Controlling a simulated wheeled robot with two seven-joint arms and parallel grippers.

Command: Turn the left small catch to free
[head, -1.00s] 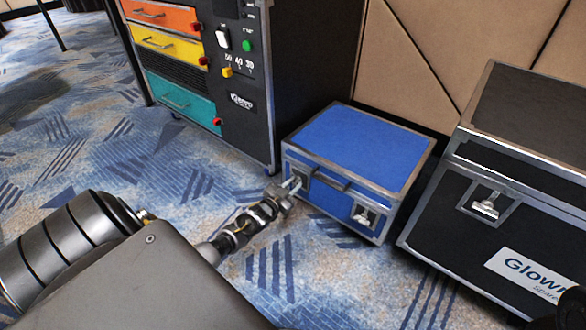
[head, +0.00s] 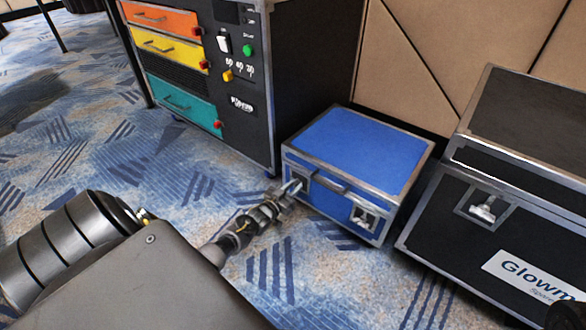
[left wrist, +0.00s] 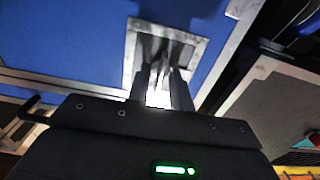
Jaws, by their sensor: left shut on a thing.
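The small blue case (head: 360,147) with metal edges stands closed on the carpet. Its left small catch (head: 303,183) sits in a metal plate on the front, partly hidden by my left gripper (head: 292,188). The right small catch (head: 364,216) is uncovered on the same front. In the left wrist view, my fingers (left wrist: 159,84) are shut on the left catch inside its metal frame (left wrist: 205,43). The fingers hide most of the catch, so its exact angle is hard to tell. My right gripper cannot be made out.
A large black case (head: 450,220) with a silver latch (head: 484,209) stands close on the right. A black cabinet (head: 310,70) with coloured drawers stands behind on the left. A padded wall (head: 430,70) is behind. Open carpet (head: 130,165) lies at left.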

